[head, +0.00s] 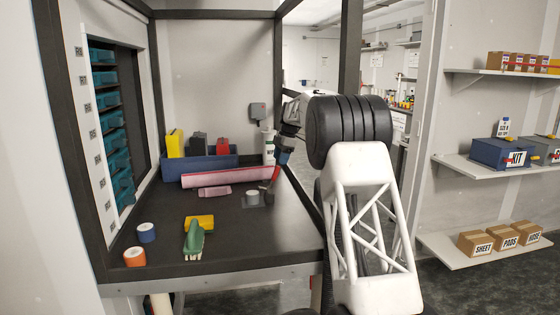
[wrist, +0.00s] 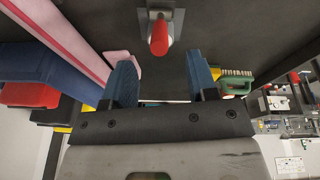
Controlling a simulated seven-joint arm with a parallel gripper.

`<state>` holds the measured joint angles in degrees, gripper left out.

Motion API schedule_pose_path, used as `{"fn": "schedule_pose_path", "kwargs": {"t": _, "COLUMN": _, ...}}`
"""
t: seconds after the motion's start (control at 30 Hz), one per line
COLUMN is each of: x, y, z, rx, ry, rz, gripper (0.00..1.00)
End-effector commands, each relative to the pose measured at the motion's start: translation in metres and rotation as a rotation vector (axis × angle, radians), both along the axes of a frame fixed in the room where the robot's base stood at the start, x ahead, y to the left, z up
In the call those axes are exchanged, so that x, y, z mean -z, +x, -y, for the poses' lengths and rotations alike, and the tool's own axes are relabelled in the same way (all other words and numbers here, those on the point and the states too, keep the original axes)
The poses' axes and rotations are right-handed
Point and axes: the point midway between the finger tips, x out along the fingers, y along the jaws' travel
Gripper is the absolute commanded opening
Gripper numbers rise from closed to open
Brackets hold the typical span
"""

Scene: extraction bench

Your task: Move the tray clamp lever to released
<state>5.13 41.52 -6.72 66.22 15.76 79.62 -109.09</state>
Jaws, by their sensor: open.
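The tray clamp lever (wrist: 159,36) has a red grip and shows at the top middle of the wrist view, on a small grey metal plate (wrist: 147,14) on the dark bench top. In the head view the red lever (head: 276,173) stands tilted near the bench's right side, just below my gripper (head: 283,157). My gripper (wrist: 161,76) is open, its two blue fingers apart with nothing between them. The lever is ahead of the fingertips in the wrist view and appears apart from them.
A green brush (head: 194,240), yellow block (head: 200,221) and tape rolls (head: 146,232) lie at the front left.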

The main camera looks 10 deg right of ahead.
Motion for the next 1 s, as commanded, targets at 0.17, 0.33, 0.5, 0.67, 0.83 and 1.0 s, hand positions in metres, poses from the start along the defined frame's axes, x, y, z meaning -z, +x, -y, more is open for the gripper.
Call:
{"fn": "schedule_pose_path", "kwargs": {"t": 0.17, "x": 0.000, "y": 0.000, "z": 0.000, "rx": 0.000, "ry": 0.000, "rz": 0.000, "gripper": 0.47}}
{"fn": "schedule_pose_path", "kwargs": {"t": 0.33, "x": 0.000, "y": 0.000, "z": -0.001, "rx": 0.013, "ry": -0.005, "rz": -0.001, "gripper": 0.21}}
{"fn": "schedule_pose_path", "kwargs": {"t": 0.5, "x": -0.001, "y": -0.002, "z": -0.006, "rx": 0.072, "ry": -0.031, "rz": -0.009, "gripper": 0.00}}
{"fn": "schedule_pose_path", "kwargs": {"t": 0.67, "x": -0.002, "y": -0.007, "z": -0.014, "rx": 0.194, "ry": -0.077, "rz": -0.020, "gripper": 0.00}}
{"fn": "schedule_pose_path", "kwargs": {"t": 0.83, "x": -0.005, "y": -0.013, "z": -0.026, "rx": 0.385, "ry": -0.145, "rz": -0.020, "gripper": 0.00}}
{"fn": "schedule_pose_path", "kwargs": {"t": 1.0, "x": -0.008, "y": -0.020, "z": -0.038, "rx": 0.583, "ry": -0.202, "rz": 0.000, "gripper": 0.00}}
